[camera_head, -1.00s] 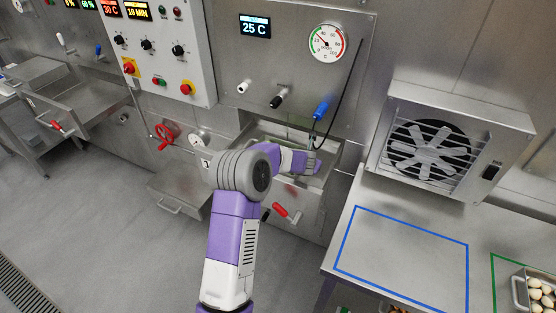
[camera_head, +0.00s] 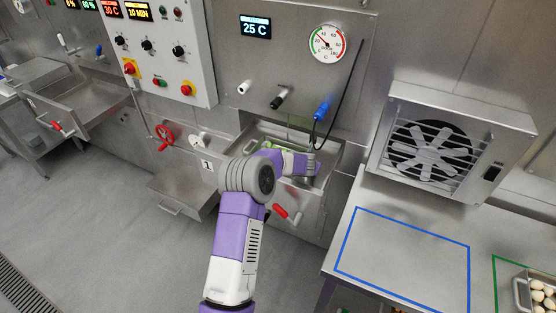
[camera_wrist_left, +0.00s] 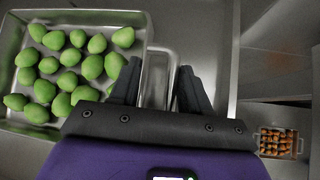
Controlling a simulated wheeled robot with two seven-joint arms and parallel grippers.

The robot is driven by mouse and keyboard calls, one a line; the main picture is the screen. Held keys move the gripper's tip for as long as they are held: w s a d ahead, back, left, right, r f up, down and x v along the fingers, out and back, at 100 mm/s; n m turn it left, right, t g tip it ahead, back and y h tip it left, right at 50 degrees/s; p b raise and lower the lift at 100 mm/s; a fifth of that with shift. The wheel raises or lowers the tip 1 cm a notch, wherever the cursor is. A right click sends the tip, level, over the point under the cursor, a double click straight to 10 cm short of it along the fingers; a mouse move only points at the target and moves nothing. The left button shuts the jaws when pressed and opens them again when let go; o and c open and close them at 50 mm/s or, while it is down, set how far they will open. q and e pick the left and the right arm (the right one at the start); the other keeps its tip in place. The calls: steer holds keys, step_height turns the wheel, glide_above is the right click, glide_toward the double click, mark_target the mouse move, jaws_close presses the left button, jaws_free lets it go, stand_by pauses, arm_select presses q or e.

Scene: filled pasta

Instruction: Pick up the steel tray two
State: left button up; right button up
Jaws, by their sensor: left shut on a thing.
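A steel tray (camera_wrist_left: 146,42) holds several green rounded pieces (camera_wrist_left: 92,66) and fills the left of the left wrist view. In the head view only some of the green pieces (camera_head: 243,151) show, in the steel basin below the panel, behind my forearm. No number on this tray is readable. My left gripper (camera_wrist_left: 158,78) is shut on the steel part at the tray's right side, with a finger on each side of it. In the head view my left gripper (camera_head: 312,168) is low over the basin's right side, its fingers mostly hidden. My right gripper is not in view.
A blue-handled tap (camera_head: 321,112) with a black hose hangs just above the gripper. A red-handled valve (camera_head: 281,211) sits on the basin's front. The counter (camera_head: 400,250) with a blue outline is clear. A fan unit (camera_head: 450,140) stands behind it.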

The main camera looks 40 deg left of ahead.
arm_select(q)
steer(key=shift+s+f, duration=0.1)
jaws_close()
